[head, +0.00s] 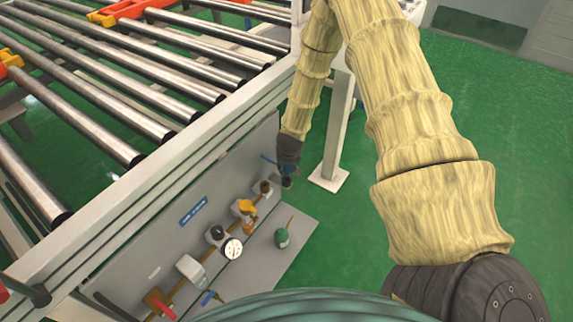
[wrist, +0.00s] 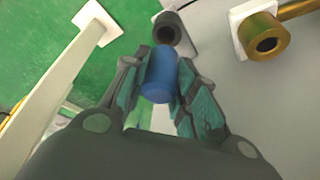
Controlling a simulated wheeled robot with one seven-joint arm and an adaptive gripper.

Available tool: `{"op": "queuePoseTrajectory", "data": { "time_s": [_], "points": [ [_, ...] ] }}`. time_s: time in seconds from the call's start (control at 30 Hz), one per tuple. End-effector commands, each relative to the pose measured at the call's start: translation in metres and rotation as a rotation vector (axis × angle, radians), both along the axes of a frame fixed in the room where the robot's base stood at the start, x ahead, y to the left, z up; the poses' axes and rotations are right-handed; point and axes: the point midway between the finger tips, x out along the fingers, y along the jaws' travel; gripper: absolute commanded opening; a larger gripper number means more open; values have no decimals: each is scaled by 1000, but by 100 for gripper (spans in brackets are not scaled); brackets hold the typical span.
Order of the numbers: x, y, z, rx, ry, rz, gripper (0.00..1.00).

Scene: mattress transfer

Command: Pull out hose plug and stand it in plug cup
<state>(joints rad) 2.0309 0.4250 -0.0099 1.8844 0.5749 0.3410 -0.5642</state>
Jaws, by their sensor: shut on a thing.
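My gripper (head: 288,160) is shut on the blue hose plug (wrist: 160,76), a short cylinder pinched between the teal finger pads. A small bit of blue also shows at the gripper's left side in the head view (head: 267,158). A dark, round, open-topped holder that looks like the plug cup (wrist: 170,28) lies just past the plug in the wrist view; the plug's far end comes close to it, and I cannot tell whether they touch. A brass socket (wrist: 265,40) on a pale mount is open and empty, right of the plug; it also shows on the panel (head: 265,188).
A grey panel below the roller conveyor (head: 150,85) carries a gauge (head: 232,249), an orange-yellow fitting (head: 243,207) and a red valve (head: 158,302). A green object (head: 282,236) stands on the grey ledge. A white post (head: 335,130) rises beside my gripper. Green floor is clear to the right.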

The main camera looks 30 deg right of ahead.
Motion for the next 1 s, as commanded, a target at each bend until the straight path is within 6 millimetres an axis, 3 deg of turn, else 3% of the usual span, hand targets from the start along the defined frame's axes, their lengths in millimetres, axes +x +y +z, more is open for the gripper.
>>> {"op": "queuePoseTrajectory", "data": {
  "time_s": [1.0],
  "points": [
    [0,0,-13,-1,-1,1,2]
  ]
}}
